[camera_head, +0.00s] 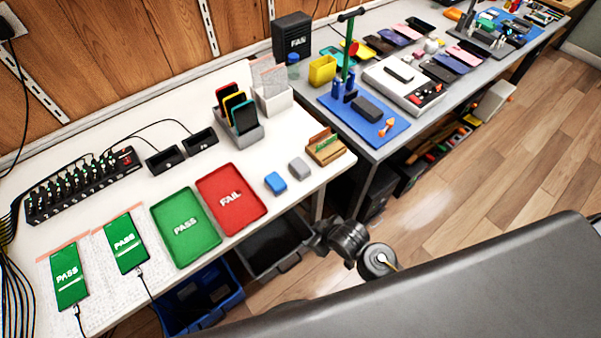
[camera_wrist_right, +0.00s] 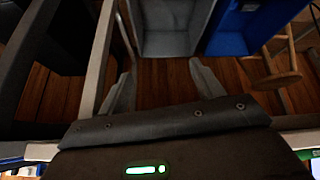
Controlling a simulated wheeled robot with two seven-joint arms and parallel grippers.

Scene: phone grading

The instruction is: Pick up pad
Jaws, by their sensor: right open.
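Two small pads lie on the white table near its front edge, right of the red tray. One is a blue pad (camera_head: 275,183) and the other a grey pad (camera_head: 299,168), side by side and apart. My right gripper (camera_head: 317,236) is beyond the table's front edge, in front of the pads and touching neither. In the right wrist view my right gripper (camera_wrist_right: 163,85) has its fingers spread with nothing between them. Neither pad can be made out in that view. My left gripper is not in view.
A red FAIL tray (camera_head: 247,213) and a green PASS tray (camera_head: 203,250) lie left of the pads. A wooden holder (camera_head: 325,158) stands to their right. A grey bin (camera_head: 293,262) and a blue bin (camera_head: 232,299) sit below the table; the wrist view faces bins and floor.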

